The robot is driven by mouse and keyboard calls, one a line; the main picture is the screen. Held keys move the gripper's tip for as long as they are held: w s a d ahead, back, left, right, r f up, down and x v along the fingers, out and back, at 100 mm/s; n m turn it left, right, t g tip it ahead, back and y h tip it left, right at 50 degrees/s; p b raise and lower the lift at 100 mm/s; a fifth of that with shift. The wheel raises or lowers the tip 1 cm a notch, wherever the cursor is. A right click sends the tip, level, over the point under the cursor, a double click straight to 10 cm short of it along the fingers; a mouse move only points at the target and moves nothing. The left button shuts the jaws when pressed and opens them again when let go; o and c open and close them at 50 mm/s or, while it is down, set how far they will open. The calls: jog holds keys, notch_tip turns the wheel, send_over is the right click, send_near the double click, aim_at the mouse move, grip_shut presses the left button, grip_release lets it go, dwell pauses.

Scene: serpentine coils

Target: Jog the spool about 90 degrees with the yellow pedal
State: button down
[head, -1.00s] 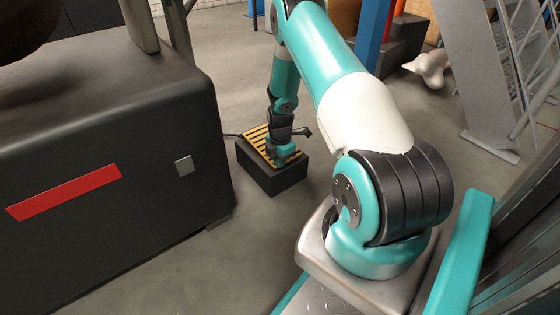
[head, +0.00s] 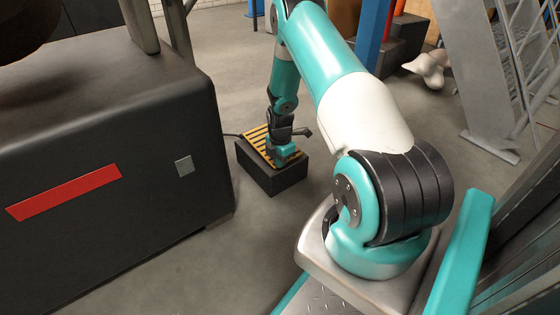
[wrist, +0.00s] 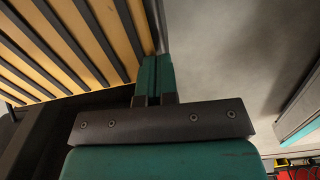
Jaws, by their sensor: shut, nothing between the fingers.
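The yellow pedal (head: 256,138), striped with black, sits on top of a low dark box (head: 274,182) on the floor. It fills the upper left of the wrist view (wrist: 60,45). My gripper (head: 283,158) points down at the right-hand part of the pedal. In the wrist view its two teal fingers (wrist: 154,68) are together and empty, beside the pedal's striped edge. I cannot tell whether the fingertips press on the pedal. A dark rounded shape (head: 28,28) at the top left, cut off by the frame, may be part of the spool.
A large black machine housing (head: 100,150) with a red plate (head: 65,192) stands at the left. A cable (head: 229,134) runs from the pedal box towards it. A grey stair frame (head: 490,80) and a pale lumpy object (head: 430,68) are at the back right. Floor around the box is clear.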

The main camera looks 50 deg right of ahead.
dwell(0.4)
notch_tip(320, 180, up, 14)
jog(key=s+p, duration=0.1)
jog(key=p, duration=0.9)
jog(key=shift+s+a, duration=0.15)
jog(key=shift+a, duration=0.05)
